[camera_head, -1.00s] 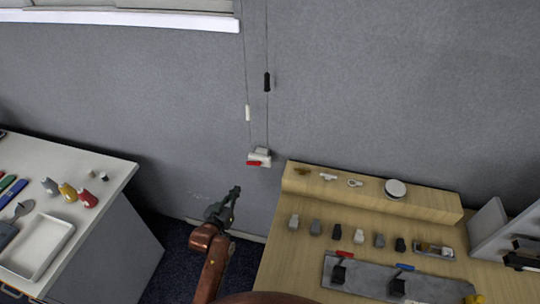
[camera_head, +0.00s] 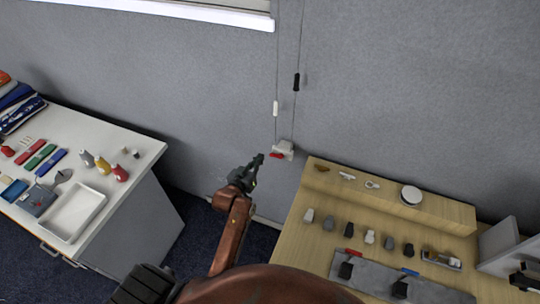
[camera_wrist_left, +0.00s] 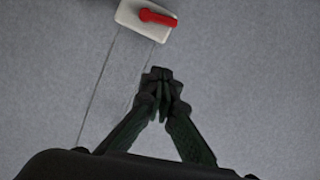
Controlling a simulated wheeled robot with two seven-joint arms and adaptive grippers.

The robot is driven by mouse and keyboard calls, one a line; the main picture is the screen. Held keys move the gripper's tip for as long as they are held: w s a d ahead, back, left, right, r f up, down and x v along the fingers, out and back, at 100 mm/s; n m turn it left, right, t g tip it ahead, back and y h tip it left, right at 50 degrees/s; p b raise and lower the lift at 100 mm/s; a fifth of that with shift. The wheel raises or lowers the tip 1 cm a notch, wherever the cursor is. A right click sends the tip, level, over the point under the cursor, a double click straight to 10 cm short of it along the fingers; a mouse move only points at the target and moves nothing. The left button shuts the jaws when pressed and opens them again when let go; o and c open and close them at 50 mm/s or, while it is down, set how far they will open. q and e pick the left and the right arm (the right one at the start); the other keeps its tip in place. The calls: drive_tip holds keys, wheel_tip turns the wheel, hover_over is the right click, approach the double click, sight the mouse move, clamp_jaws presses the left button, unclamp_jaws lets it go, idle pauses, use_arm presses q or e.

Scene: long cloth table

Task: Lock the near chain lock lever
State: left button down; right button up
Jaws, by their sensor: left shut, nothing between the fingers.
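The chain lock is a small white block (camera_head: 284,148) on the grey wall, with a red lever (camera_head: 276,155) on its front. In the left wrist view the block (camera_wrist_left: 128,14) sits at the top with the red lever (camera_wrist_left: 158,18) pointing right and slightly down. My left gripper (camera_head: 259,158) is shut and empty, just left of the lever in the head view. In the left wrist view its closed fingertips (camera_wrist_left: 160,75) are below the lever, with a visible gap. My right gripper is not in view.
Two thin cords with a black pull (camera_head: 296,81) and a white pull (camera_head: 276,108) hang above the lock. A wooden bench (camera_head: 300,235) with small parts stands at right. A white cabinet (camera_head: 135,165) with a tray (camera_head: 75,212) stands at left. Open floor lies between.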

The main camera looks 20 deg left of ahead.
use_arm(q)
hover_over(273, 151)
drive_tip(key=f+v, duration=0.1)
drive_tip(key=v, duration=0.2)
drive_tip(key=f, duration=0.2)
drive_tip(key=shift+s+f+p, duration=0.15)
drive_tip(key=shift+f+p, duration=0.15)
drive_tip(key=shift+f, duration=0.65)
drive_tip(key=shift+s+f+p, duration=0.2)
drive_tip(key=shift+f+p, duration=0.05)
drive_tip(key=shift+f, duration=0.65)
